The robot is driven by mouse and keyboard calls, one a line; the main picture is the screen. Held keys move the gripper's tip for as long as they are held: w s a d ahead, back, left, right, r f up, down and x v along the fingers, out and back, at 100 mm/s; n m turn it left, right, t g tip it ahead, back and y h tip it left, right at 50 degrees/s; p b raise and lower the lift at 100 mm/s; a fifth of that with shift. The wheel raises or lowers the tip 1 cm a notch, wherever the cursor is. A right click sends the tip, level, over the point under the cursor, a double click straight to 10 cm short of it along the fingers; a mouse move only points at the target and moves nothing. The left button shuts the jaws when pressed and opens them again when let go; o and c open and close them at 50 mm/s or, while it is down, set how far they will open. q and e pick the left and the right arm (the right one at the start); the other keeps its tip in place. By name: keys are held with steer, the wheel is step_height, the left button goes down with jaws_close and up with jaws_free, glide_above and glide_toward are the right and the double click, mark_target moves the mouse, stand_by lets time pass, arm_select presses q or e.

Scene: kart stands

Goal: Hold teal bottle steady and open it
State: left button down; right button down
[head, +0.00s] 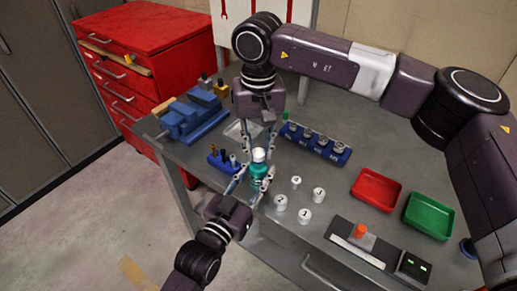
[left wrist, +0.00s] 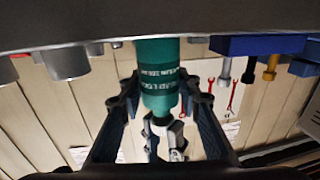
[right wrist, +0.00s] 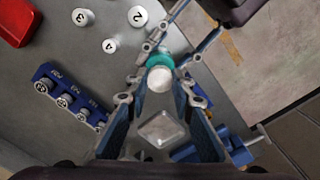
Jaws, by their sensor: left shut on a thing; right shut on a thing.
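The teal bottle (head: 258,174) stands upright near the table's front-left edge, its white cap (head: 259,154) at the top. My left gripper (head: 254,176) comes in from the lower left and is shut around the bottle's body; the printed label shows in the left wrist view (left wrist: 160,85), which is upside down. My right gripper (head: 257,150) comes down from above and is shut on the cap. The cap also shows between its fingers in the right wrist view (right wrist: 158,79). I cannot tell whether the cap is loose on the neck.
Several numbered white-topped jars (head: 305,216) stand right of the bottle. A blue rack (head: 318,146) lies behind, a small blue holder (head: 220,163) and blue vise (head: 195,116) to the left. Red (head: 376,188) and green (head: 430,215) trays stand right, a metal tray (head: 236,131) behind.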

mark_target(258, 152)
steer(key=shift+r, duration=0.1)
steer(key=shift+r, duration=1.9)
arm_select(q)
steer(key=c, duration=1.3)
jaws_free()
steer(key=shift+s, duration=0.1)
